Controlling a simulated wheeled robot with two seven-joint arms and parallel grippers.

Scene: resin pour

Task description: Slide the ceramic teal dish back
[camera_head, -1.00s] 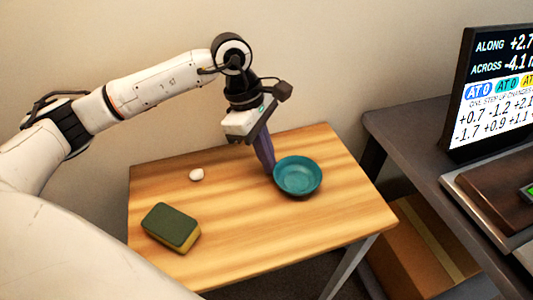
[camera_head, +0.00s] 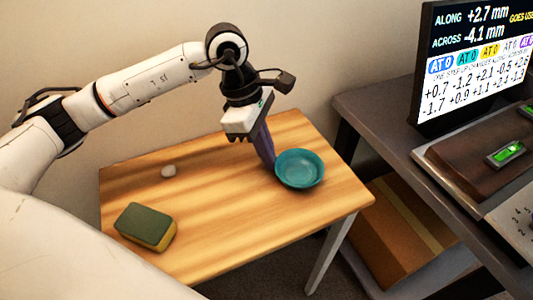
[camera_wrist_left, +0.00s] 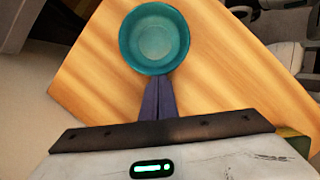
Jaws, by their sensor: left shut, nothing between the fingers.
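The teal dish (camera_head: 300,169) sits upright and empty on the wooden table, near its right edge. It also shows at the top of the left wrist view (camera_wrist_left: 154,38). My left gripper (camera_head: 270,163) points down with its purple fingers shut and nothing between them. The fingertips are at the dish's left rim in the head view and appear to touch it. In the left wrist view the shut fingers (camera_wrist_left: 158,86) end at the near rim. My right gripper is not in view.
A green and yellow sponge (camera_head: 146,228) lies at the table's front left, and a small white pebble (camera_head: 169,171) lies behind it. The wooden table (camera_head: 225,205) is clear between them and the dish. A dark desk (camera_head: 385,125) with a screen (camera_head: 475,60) stands right, above a cardboard box (camera_head: 400,235).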

